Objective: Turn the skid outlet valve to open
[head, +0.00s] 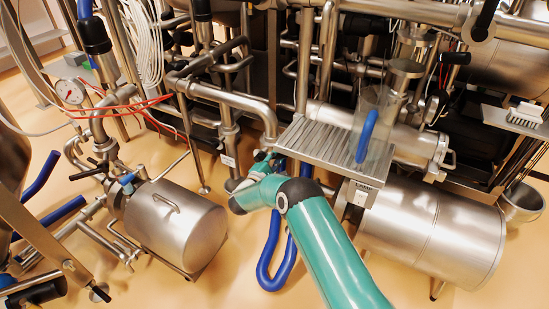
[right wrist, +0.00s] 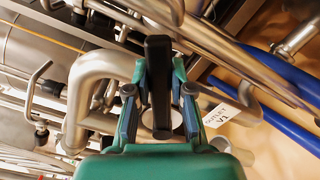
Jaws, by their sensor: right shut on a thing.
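My right arm reaches in from the bottom of the head view, and its gripper (head: 262,160) is at the skid pipework, left of the ribbed metal step. In the right wrist view the right gripper (right wrist: 158,88) is shut on a black valve handle (right wrist: 158,70), with one finger on each side of it. A white tag reading OUTLET V1 (right wrist: 219,115) hangs beside the gripper; a small white tag (head: 228,160) also shows in the head view. The arm and gripper mostly hide the valve body. My left gripper is not in view.
A ribbed metal step (head: 325,143) with a clear container (head: 371,120) stands right of the gripper. A steel tank (head: 178,225) lies at left and a larger drum (head: 432,235) at right. A blue hose (head: 265,262) loops on the floor. Steel pipes crowd around the gripper.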

